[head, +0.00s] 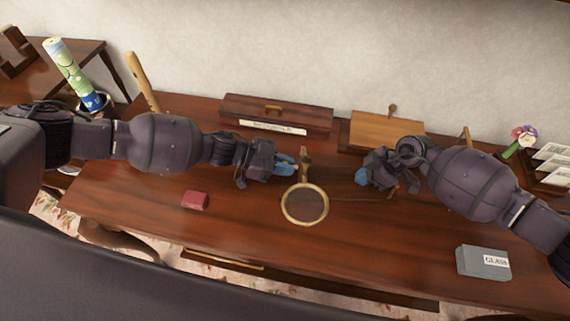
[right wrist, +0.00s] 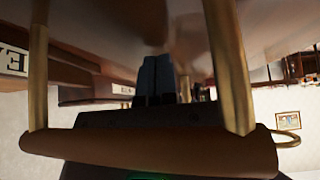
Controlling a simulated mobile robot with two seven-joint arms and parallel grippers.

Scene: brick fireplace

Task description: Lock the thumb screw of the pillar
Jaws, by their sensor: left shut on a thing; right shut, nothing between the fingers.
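The brass pillar (head: 304,160) stands near the middle of the desk, behind a round brass ring (head: 305,205) with a dark centre. My left gripper (head: 288,165) reaches in from the left, its blue fingers at the pillar's left side and shut on part of it. The thumb screw is too small to make out. My right gripper (head: 365,178) is to the right of the pillar, apart from it. Its blue fingers also show in the right wrist view (right wrist: 157,78), together and empty.
In the right wrist view, brass rods (right wrist: 229,65) and a brown bar (right wrist: 150,152) surround my fingers. A red block (head: 195,200) and a grey GLASS box (head: 483,263) lie on the desk (head: 250,235). Wooden boxes (head: 275,112) stand behind. The front middle is clear.

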